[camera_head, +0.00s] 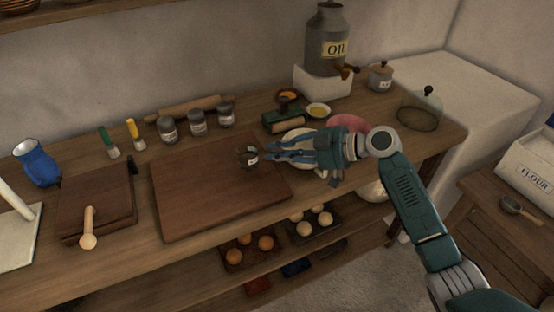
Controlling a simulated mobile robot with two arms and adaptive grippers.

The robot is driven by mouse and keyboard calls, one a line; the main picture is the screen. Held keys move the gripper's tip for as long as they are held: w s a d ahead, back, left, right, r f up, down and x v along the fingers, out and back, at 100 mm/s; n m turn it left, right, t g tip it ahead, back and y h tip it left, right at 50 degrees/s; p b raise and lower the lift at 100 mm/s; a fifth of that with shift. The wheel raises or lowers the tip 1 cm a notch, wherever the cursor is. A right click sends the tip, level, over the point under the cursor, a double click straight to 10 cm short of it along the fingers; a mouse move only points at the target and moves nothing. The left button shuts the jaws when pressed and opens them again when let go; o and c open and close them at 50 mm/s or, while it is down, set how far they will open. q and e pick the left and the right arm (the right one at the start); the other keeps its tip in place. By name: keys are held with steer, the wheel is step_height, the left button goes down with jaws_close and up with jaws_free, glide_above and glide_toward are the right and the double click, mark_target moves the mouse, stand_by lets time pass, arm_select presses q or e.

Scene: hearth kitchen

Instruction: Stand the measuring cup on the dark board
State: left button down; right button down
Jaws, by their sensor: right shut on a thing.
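The measuring cup (248,157) is a small, dark, see-through cup with a pale mark on its side. It is upright over the right part of the dark board (195,198), near the back; I cannot tell whether its base touches the wood. My right gripper (264,156) reaches in from the right, its blue fingers level and shut on the cup's right side. The fingers hide part of the cup. The dark board lies flat on the wooden counter, and the rest of its top is bare. My left gripper is not in view.
A pale bowl and a pink dish (347,122) are close behind my right gripper.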

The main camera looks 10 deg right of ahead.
step_height(320, 180, down, 3)
steer(key=shift+f, duration=0.1)
steer(key=shift+f, duration=0.15)
steer(key=c, duration=2)
jaws_free()
steer(key=shift+d+r, duration=0.1)
steer(key=shift+r, duration=0.15)
steer(key=b+v, duration=0.2)
steer(key=v, duration=1)
